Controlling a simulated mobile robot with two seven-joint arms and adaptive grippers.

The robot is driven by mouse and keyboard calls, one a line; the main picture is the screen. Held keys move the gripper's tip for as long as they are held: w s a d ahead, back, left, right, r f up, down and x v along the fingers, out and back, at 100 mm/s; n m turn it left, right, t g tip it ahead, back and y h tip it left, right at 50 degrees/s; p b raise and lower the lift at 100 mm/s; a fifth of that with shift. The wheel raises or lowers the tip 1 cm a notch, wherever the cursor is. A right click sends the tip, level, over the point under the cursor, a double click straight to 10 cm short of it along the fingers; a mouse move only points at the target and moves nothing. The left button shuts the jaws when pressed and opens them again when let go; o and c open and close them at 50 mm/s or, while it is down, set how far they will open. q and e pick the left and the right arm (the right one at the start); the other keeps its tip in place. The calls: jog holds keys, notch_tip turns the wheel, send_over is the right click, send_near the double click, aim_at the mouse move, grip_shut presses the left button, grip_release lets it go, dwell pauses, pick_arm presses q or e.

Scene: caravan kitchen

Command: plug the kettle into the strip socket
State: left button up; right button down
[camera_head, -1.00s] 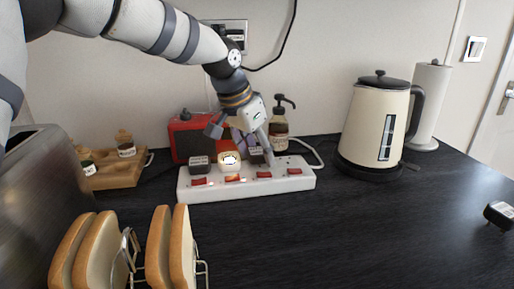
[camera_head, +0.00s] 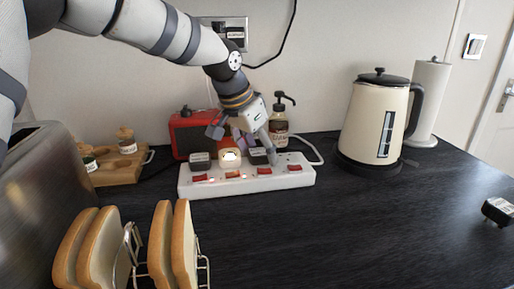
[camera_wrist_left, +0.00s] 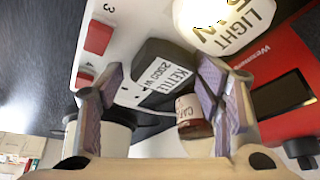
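The white strip socket (camera_head: 245,182) lies on the dark counter, with red switches along its front. A black plug labelled "KETTLE 2000 W" (camera_wrist_left: 160,72) stands on the strip by the number 3; it also shows in the head view (camera_head: 260,157). Whether it is fully seated cannot be told. My left gripper (camera_wrist_left: 158,88) is open, its fingers on either side of this plug, with a gap showing on one side. The cream kettle (camera_head: 375,120) stands on its black base to the right. My right gripper is not in view.
A lit plug-in light (camera_head: 229,158) and another black plug (camera_head: 200,161) occupy the strip's left part. A red box (camera_head: 190,140) and a pump bottle (camera_head: 279,125) stand behind. A black plug (camera_head: 498,211) lies at far right. Toast (camera_head: 170,240) stands in front.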

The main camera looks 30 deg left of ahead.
pick_arm(q)
jog(key=shift+o, duration=0.8)
notch_tip(320, 180, down, 2)
jog(key=shift+s+a+f+g, duration=0.1)
jog(key=shift+g, duration=0.2)
jog(key=shift+a+r, duration=0.1)
jog(key=shift+r, duration=0.15)
jog(key=v, duration=1.2)
jog(key=shift+r, duration=0.3)
jog(key=shift+f, duration=0.1)
